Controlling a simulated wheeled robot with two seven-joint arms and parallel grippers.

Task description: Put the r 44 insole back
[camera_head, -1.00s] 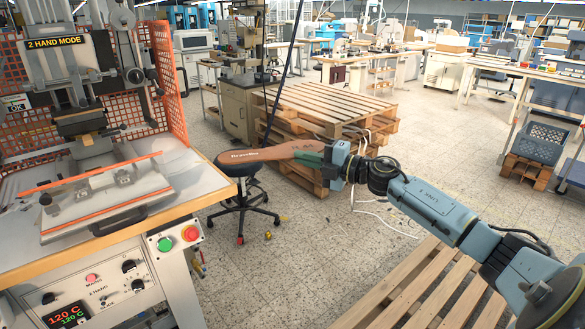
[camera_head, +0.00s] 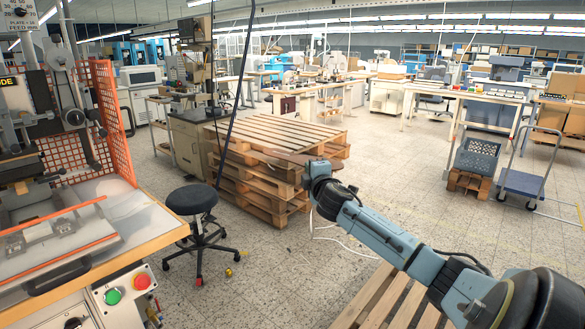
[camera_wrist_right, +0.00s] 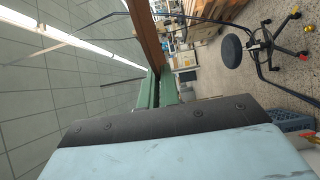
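My right gripper (camera_head: 308,163) is at the middle of the head view. It is shut on a brown insole (camera_head: 280,156), which appears nearly edge-on and points left, in front of the pallet stack. In the right wrist view the green fingers (camera_wrist_right: 156,90) close on the brown insole (camera_wrist_right: 149,40), which extends toward the top of the picture. Its printed marking cannot be read now. The insole is in the air, apart from the press. The left gripper is not in view.
The foil stamping press (camera_head: 50,215) stands at the left with its orange guard (camera_head: 115,120). A black stool (camera_head: 192,200) stands beside it. Stacked wooden pallets (camera_head: 265,180) are behind the gripper, another pallet (camera_head: 385,300) below my arm. A blue cart (camera_head: 525,183) stands right.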

